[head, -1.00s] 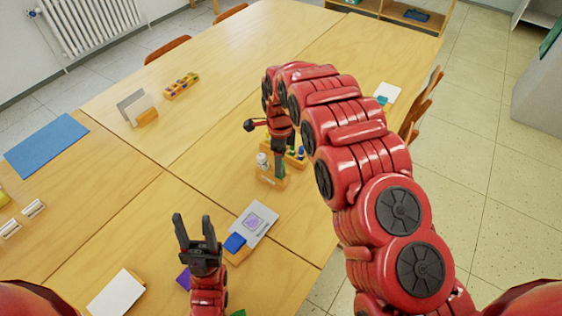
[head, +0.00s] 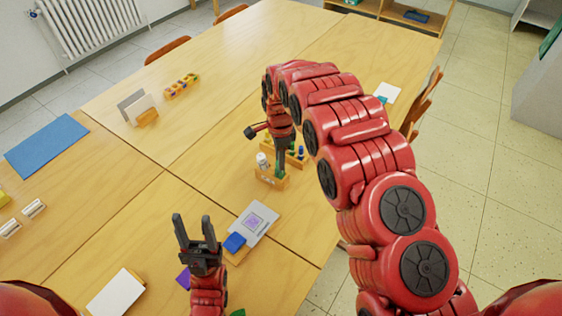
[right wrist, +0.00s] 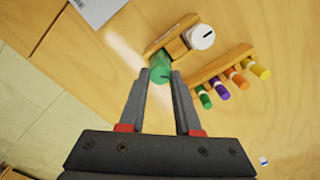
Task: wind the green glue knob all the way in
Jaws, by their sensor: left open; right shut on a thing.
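The green glue knob (right wrist: 160,70) sits at one end of a small wooden holder (right wrist: 172,44) that also carries a white round piece (right wrist: 201,37) with a dark line on it. My right gripper (right wrist: 161,76) is shut on the green knob from above, one finger on each side. In the head view the holder (head: 266,180) stands on the table under my right gripper (head: 281,168), and the fingers partly hide the knob. My left gripper (head: 194,220) is open and empty above the near table, left of the holder.
A wooden rack (right wrist: 222,65) with green, purple, orange and yellow pieces lies close beside the holder. A grey card with a purple square (head: 254,222) and a blue block (head: 235,241) lie between my grippers. The table left of the holder is mostly clear.

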